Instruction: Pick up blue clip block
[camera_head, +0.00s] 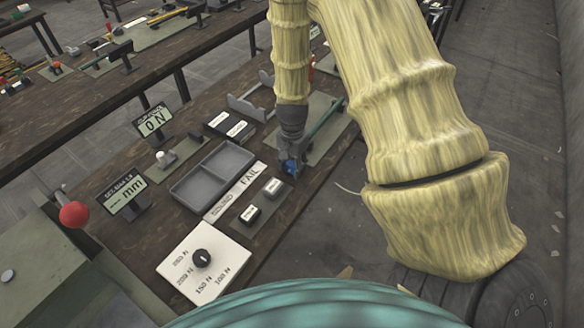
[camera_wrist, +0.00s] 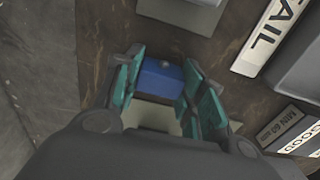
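The blue clip block (camera_wrist: 160,78) lies between the two teal-padded fingers of my gripper (camera_wrist: 163,85) in the wrist view, near their tips. Its sides are partly hidden by the fingers, and I cannot tell whether the pads touch it. The fingers stand apart, with a pale surface showing between them nearer the palm. In the head view, my gripper (camera_head: 291,150) points down at the workbench, right of the grey tray, and a small patch of the blue block (camera_head: 290,168) shows at its tips.
A dial panel (camera_head: 203,258) lies at the near end. The bench edge drops to the floor at right.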

